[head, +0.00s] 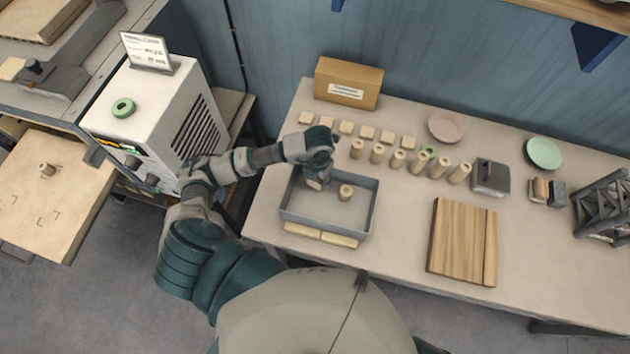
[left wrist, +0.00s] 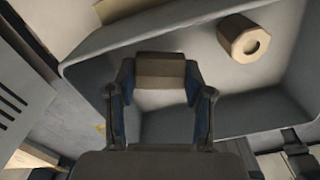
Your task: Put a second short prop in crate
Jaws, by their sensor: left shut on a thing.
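The grey crate (head: 371,215) stands at the left part of the table. One short wooden prop (head: 345,192) with a hole in its top stands in it, and it also shows in the left wrist view (left wrist: 243,38). My left gripper (head: 318,172) is over the left part of the crate. It is shut on a second wooden prop (head: 314,184), which shows between the fingers in the left wrist view (left wrist: 165,70). I cannot tell whether the held prop touches the crate floor. My right gripper is not in view.
Several wooden props (head: 397,159) stand in a row behind the crate, near small wooden blocks (head: 367,132) and a cardboard box (head: 348,83). A slatted wooden board (head: 462,242) lies right of the crate. A white machine (head: 160,110) stands at the left.

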